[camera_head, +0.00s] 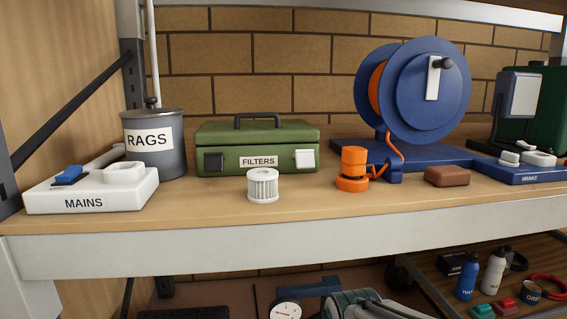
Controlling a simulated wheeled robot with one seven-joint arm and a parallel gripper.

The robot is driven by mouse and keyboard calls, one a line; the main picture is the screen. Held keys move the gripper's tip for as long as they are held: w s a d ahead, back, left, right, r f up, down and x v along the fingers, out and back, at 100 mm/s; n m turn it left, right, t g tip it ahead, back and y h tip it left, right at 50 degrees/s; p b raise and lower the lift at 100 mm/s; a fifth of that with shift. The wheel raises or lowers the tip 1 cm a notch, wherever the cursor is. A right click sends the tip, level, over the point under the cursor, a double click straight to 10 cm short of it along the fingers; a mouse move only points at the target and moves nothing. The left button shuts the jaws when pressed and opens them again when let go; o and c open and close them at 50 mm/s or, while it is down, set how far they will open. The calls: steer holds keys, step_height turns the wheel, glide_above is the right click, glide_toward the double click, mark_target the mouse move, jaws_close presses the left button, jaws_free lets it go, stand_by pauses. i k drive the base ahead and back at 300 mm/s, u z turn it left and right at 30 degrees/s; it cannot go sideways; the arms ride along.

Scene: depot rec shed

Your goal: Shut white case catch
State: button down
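A green case (220,135) labelled FILTERS stands on the wooden shelf with its lid down and a dark handle on top. Its white catch (304,158) is at the right of the front face and looks tilted out from the case a little, though I cannot tell its exact angle. A black catch (213,161) is at the left of the front face. A white pleated filter (263,185) stands on the shelf in front of the case, left of the white catch. My gripper is not in view.
A grey RAGS tin (170,165) and a white MAINS box (115,194) stand left of the case. An orange plug (353,166), a blue cable reel (440,92) and a brown block (447,176) are to the right. Bare shelf lies before the white catch.

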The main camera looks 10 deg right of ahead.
mark_target(304, 158)
steer(key=u, duration=1.75)
steer(key=k, duration=0.7)
steer(key=z, duration=1.7)
